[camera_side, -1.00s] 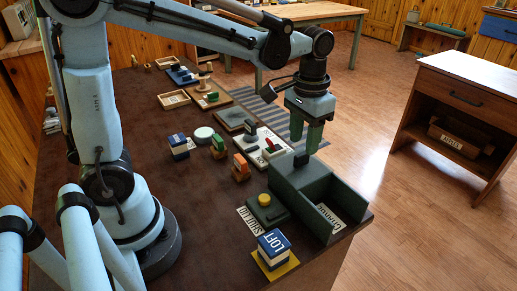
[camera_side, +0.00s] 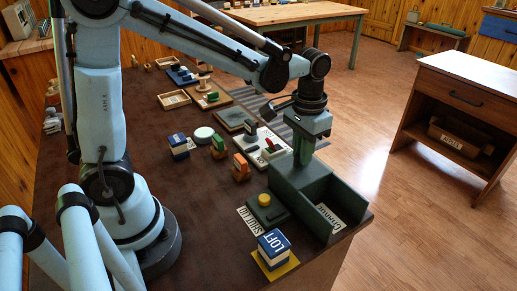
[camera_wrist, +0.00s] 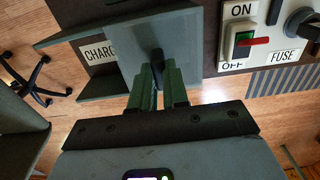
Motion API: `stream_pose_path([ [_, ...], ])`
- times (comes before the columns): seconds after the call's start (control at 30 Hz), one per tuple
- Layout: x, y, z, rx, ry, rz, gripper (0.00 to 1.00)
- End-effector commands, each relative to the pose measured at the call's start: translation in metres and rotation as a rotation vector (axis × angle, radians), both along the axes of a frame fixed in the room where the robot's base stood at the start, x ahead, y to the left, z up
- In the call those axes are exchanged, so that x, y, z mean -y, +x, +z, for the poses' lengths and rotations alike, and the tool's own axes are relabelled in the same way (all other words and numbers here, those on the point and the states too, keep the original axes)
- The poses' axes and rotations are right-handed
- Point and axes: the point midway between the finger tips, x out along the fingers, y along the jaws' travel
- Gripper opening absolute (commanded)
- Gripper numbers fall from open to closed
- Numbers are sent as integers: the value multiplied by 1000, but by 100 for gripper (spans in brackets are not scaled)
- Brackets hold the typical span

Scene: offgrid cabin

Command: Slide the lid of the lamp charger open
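The lamp charger (camera_side: 318,204) is a dark green box at the front right corner of the bench. Its green lid (camera_wrist: 185,32) covers the rear part; the front part stands open, with a white "CHARGE" label (camera_side: 329,217) inside. The label is partly hidden in the wrist view (camera_wrist: 97,52). A black knob (camera_wrist: 157,62) stands on the lid. My gripper (camera_side: 299,160) points down over the lid. In the wrist view its green fingers (camera_wrist: 160,72) are on either side of the knob, very close to it. I cannot tell whether they press on it.
A fuse panel (camera_wrist: 262,40) with a switch lies close by the charger. The bench edge and open floor are on the right.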

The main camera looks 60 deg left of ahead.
Motion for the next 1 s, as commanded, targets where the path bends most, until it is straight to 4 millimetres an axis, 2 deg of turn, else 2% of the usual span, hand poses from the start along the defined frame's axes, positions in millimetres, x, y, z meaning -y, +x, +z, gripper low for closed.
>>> stream_pose_path([
  [0.27, 1, 0, 0, 0, 0, 0, 0],
  [0.7, 18, 0, 0, 0, 0, -1, 0],
  [1.0, 20, 0, 0, 0, 0, 0, 0],
])
